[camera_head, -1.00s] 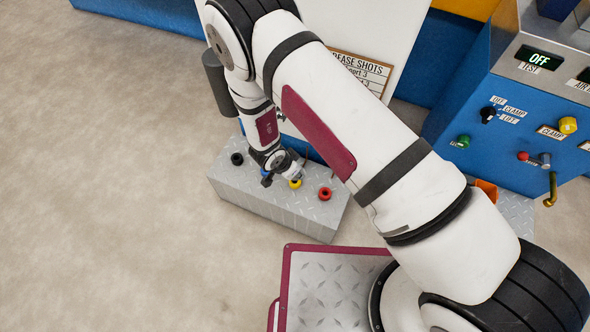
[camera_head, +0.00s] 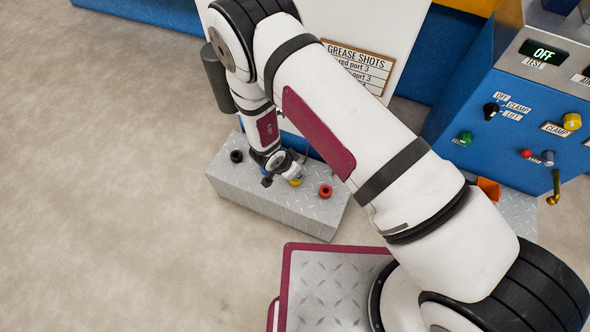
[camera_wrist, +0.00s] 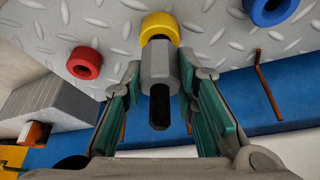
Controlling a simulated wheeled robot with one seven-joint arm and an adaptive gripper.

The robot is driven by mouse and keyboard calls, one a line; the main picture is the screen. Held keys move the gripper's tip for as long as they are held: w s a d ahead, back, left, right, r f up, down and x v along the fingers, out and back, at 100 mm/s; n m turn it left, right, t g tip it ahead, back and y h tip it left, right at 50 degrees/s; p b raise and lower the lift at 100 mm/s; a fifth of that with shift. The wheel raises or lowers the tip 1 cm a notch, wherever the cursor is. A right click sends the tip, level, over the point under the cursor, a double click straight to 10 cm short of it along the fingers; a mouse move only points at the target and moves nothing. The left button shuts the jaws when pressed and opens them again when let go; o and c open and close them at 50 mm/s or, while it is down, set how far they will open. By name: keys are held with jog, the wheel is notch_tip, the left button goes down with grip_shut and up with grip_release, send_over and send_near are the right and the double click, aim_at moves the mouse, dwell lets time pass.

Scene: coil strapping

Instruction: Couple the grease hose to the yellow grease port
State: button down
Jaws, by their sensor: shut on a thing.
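The yellow grease port (camera_wrist: 160,27) is a ring on the grey tread-plate block, and it also shows in the head view (camera_head: 296,182) just under my gripper. My gripper (camera_wrist: 165,85) has its green-padded fingers on either side of a grey hex coupler (camera_wrist: 160,65) with a black hose stub (camera_wrist: 160,107), and is shut on this grease hose end. The coupler's front overlaps the lower part of the yellow ring in the wrist view. I cannot tell whether it is fully seated. In the head view my gripper (camera_head: 280,165) hides most of the hose end.
A red port (camera_head: 326,191) and a black port (camera_head: 236,156) are on the block (camera_head: 270,207); a blue port (camera_wrist: 270,8) shows in the wrist view. A bent copper-coloured rod (camera_wrist: 268,85) stands near it. A blue control panel (camera_head: 480,135) is at the right. Floor at left is clear.

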jog(key=shift+f+b, duration=0.35)
jog(key=shift+f, duration=0.25)
jog(key=c, duration=1.2)
grip_release()
jog(key=v, duration=1.2)
jog(key=shift+d, duration=0.1)
